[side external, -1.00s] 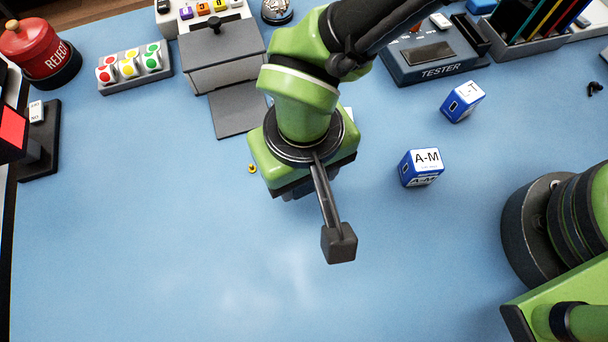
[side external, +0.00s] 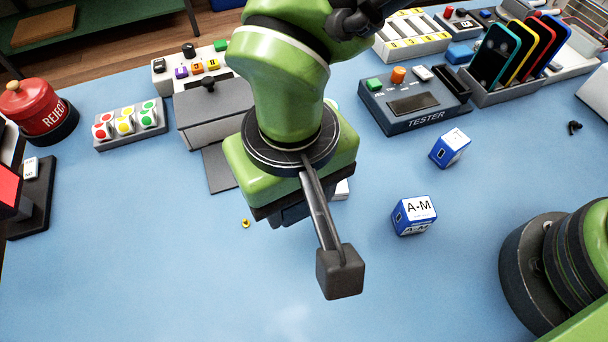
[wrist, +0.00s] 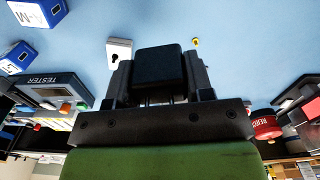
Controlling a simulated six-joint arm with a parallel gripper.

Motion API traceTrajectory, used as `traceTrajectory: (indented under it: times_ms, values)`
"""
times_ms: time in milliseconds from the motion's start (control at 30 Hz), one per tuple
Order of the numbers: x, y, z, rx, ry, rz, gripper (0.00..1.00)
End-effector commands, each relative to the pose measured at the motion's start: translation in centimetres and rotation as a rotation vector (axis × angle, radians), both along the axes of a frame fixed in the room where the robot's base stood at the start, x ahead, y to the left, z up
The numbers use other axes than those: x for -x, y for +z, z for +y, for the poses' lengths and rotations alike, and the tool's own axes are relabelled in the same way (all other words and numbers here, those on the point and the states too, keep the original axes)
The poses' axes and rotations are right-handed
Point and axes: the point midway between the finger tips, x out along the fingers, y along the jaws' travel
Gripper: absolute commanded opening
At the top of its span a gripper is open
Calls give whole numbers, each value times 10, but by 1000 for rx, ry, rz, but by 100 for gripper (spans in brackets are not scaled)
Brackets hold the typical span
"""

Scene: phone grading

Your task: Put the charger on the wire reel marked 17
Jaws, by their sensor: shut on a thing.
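My gripper (wrist: 160,85) is shut on a black block-shaped charger (wrist: 158,66), seen between the jaws in the wrist view. In the side view my gripper (side external: 292,212) hangs above the blue mat, pointing down, and its body hides the charger. I cannot make out a wire reel marked 17 in either view. Small coloured pieces (side external: 197,68) stand in a white holder at the back left, but their markings are too small to read.
A tester (side external: 415,100), a phone rack (side external: 500,98) and a grey box (side external: 212,115) stand at the back. Two blue boxes (side external: 413,216) (side external: 450,148) are to the right. The front mat is clear.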

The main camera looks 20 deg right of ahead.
Motion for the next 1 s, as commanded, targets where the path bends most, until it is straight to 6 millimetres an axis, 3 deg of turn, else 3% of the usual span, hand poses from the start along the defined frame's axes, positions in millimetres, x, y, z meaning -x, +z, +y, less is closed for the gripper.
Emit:
traceTrajectory:
  times_ms: [167,300,500,667,1000]
  values:
    - [-65,10,-20,0,-49,-4,24]
    - [-122,22,-53,0,-92,-4,24]
    - [-174,36,-100,0,-136,-2,24]
    - [-188,34,-118,0,-148,2,24]
    - [-189,-20,-119,-1,-147,1,24]
